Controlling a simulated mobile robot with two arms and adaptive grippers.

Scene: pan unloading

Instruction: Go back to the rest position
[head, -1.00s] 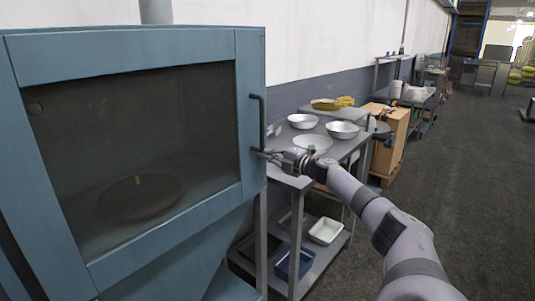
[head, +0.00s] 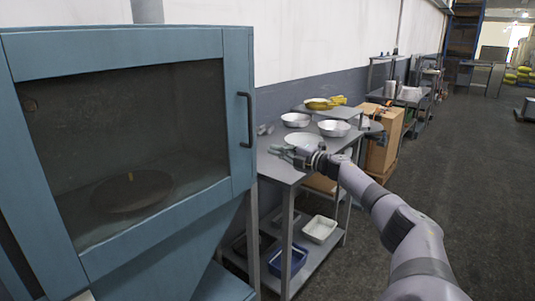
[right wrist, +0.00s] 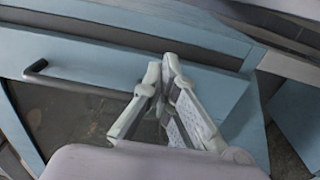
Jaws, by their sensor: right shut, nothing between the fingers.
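My right gripper (head: 274,150) is in the head view, to the right of the blue cabinet (head: 239,120) and in front of the metal table. Its fingers are shut with nothing between them, and it is apart from the cabinet's dark handle (head: 247,120). In the right wrist view the gripper (right wrist: 170,62) shows with its fingertips together, and the handle (right wrist: 85,84) is off to their left. The cabinet's glass door is shut, and a round dark pan (head: 132,190) shows behind the glass. My left gripper is not in view.
A metal table (head: 275,172) stands beside the cabinet with several bowls, among them a white one (head: 303,140). Its lower shelf holds a blue tray (head: 287,262) and a white tray (head: 320,229). Open floor (head: 470,190) lies to the right.

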